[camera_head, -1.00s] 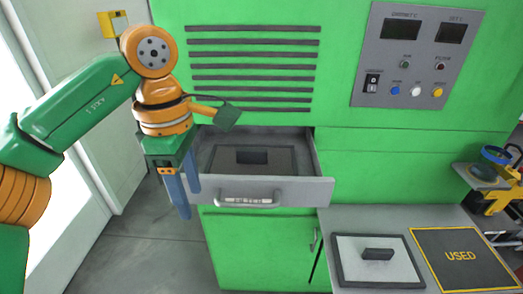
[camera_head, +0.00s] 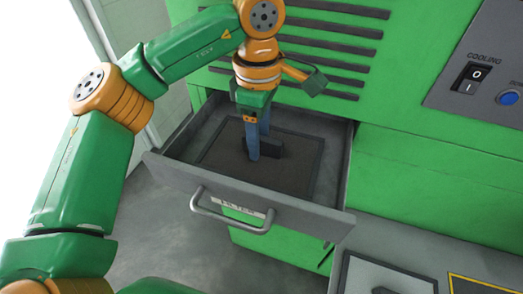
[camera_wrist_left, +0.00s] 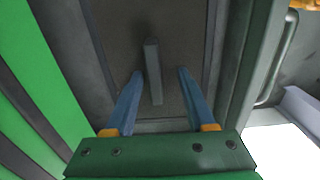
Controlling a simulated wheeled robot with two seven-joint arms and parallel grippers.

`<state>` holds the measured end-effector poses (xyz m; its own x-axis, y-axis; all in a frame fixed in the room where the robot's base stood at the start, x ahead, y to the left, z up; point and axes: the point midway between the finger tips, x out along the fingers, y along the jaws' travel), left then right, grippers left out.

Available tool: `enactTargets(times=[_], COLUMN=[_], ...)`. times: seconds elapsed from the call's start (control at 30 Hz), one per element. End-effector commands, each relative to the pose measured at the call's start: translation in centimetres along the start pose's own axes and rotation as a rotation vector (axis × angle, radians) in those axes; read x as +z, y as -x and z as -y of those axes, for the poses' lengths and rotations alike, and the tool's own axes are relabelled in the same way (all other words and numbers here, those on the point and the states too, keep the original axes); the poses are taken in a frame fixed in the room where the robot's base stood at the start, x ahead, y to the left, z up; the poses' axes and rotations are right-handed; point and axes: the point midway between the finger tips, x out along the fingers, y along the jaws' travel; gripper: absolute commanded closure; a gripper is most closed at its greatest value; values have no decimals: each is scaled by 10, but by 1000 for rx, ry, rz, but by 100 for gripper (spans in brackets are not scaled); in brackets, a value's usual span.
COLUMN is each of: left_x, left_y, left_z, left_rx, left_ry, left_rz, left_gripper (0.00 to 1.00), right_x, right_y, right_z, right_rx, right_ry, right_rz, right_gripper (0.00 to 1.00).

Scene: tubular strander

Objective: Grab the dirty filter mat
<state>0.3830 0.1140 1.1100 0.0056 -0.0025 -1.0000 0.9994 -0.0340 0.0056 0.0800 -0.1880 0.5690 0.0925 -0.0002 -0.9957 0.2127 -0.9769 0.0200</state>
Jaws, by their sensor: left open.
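The dirty filter mat (camera_head: 302,165) is a dark grey-brown plate with a dark upright block handle (camera_head: 274,148). It lies flat in the open grey drawer (camera_head: 290,213). My left gripper (camera_head: 259,154) points down into the drawer at the handle, jaws open. In the left wrist view, the mat (camera_wrist_left: 120,30) fills the upper middle and its handle (camera_wrist_left: 153,65) stands between the two blue fingers of my left gripper (camera_wrist_left: 160,74), with gaps on both sides. Contact is not visible. My right gripper is not in view.
The drawer walls surround the mat, and a bar handle (camera_head: 232,219) is on its front. The green cabinet (camera_head: 400,180) with slots is behind. A light mat (camera_head: 385,273) with a dark frame lies on the grey worktop at lower right.

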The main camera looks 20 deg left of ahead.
Motion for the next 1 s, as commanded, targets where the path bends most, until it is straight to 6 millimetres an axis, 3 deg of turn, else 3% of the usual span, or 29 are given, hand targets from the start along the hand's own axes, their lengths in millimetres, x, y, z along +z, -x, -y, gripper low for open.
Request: enactTargets(times=[0.27, 0.47, 0.87, 1.0], left_x=[0, 0, 0, 2], left_y=[-8, -8, -7, 4], left_z=[0, 0, 0, 2], left_rx=[1, 1, 1, 1], left_ry=[0, 0, -1, -2], left_rz=[1, 1, 1, 1], left_gripper=[45, 99, 100, 100], right_x=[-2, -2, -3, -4], right_y=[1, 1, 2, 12], right_z=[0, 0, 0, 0], right_rx=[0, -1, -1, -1], right_ry=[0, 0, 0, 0], right_rz=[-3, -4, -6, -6], right_gripper=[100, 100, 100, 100])
